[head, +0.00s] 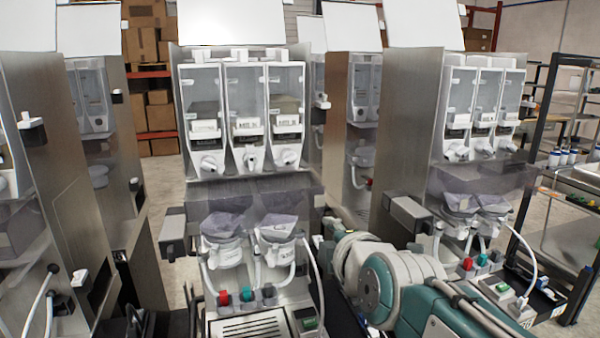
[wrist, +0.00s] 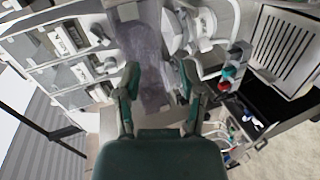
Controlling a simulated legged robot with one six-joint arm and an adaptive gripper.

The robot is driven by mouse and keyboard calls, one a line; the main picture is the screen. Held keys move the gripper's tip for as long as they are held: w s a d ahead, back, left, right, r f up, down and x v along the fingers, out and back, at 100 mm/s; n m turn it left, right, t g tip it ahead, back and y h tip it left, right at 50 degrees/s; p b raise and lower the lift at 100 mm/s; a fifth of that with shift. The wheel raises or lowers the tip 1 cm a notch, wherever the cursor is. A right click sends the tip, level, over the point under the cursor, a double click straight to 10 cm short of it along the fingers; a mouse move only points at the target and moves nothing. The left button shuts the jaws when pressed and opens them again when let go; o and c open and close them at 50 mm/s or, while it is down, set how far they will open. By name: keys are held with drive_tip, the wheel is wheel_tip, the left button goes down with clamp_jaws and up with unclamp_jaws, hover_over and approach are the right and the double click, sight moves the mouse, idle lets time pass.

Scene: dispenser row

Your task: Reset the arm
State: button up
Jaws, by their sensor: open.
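My arm, white and teal, reaches from the lower right of the head view toward the middle dispenser (head: 246,190); my gripper is not clear there. In the wrist view my gripper (wrist: 160,92) has two dark green fingers spread apart, with nothing between them. Beyond the fingers, the wrist view shows a dispenser lying sideways in the picture, with its clear bins (wrist: 75,45) at the left and its drip tray (wrist: 288,45) at the right. I cannot tell how far the fingertips are from it.
A second dispenser (head: 475,150) stands at the right, beside a dark shelf rack (head: 545,125). A metal cabinet side (head: 85,190) stands close at the left. Red-framed shelves with boxes (head: 150,45) are behind. Some bare floor (head: 165,190) shows left of the middle dispenser.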

drive_tip(key=s+d+f+m+g+h, duration=0.2)
drive_tip(key=s+d+f+m+g, duration=0.2)
drive_tip(key=s+f+m, duration=0.4)
drive_tip(key=s+d+f+m+g+h, duration=0.1)
drive_tip(key=s+d+f+m+g, duration=0.3)
drive_tip(key=s+m, duration=0.5)
wheel_tip(320, 180, down, 4)
drive_tip(key=d+m, duration=0.2)
drive_tip(key=m, duration=0.1)
drive_tip(key=shift+s+d+g+h, duration=0.25)
drive_tip(key=shift+s+g+h, duration=0.05)
drive_tip(key=shift+s+h, duration=0.1)
drive_tip(key=shift+r, duration=0.1)
